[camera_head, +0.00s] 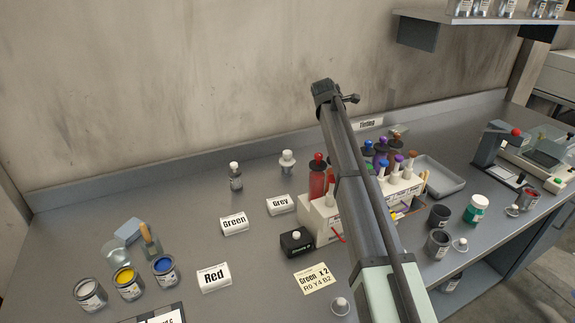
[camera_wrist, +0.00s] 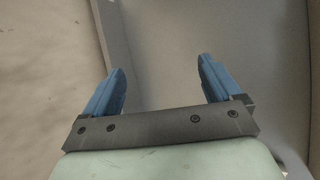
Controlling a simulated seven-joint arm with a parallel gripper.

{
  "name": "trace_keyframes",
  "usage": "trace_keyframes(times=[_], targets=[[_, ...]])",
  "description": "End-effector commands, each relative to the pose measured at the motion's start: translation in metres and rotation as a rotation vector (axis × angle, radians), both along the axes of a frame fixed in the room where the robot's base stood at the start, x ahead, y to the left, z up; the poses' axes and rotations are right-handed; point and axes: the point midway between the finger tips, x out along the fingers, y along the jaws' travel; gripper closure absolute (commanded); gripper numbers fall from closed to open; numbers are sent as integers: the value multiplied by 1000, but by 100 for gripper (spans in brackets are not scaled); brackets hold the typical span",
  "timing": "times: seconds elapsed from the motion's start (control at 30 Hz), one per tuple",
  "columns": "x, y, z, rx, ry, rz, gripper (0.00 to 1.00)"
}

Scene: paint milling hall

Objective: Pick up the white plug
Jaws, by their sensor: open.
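A white plug-like piece with a rounded top (camera_head: 287,160) stands upright on the grey bench near the back wall, left of my arm in the head view. It looks like the white plug, but it is small and I cannot be sure. A small dark bottle (camera_head: 236,181) with a white top (camera_head: 234,166) stands to its left. My gripper (camera_wrist: 160,78) shows in the wrist view with its two blue fingers wide apart and nothing between them. I cannot make out the fingers in the head view. The plug is not recognisable in the wrist view.
Green (camera_head: 234,224) and Grey (camera_head: 281,205) label blocks lie in front of the plug. A white rack (camera_head: 318,220) with coloured stoppers stands to the right, partly behind my arm. Open paint cans (camera_head: 129,284) stand front left.

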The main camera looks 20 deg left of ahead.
Motion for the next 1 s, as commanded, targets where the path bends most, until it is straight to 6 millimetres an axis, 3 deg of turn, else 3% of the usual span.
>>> trace_keyframes(times=[0.03, 0.2, 0.4, 0.63, 0.77, 1.0], targets=[[-17, 29, -2, -35, 42, 59, 8], [-76, 103, -10, -151, 180, 250, 8], [-126, 155, -14, -243, 287, 405, 8], [-143, 170, -18, -275, 327, 463, 8], [-139, 168, -28, -274, 327, 462, 8], [-125, 162, -63, -274, 326, 460, 8]])
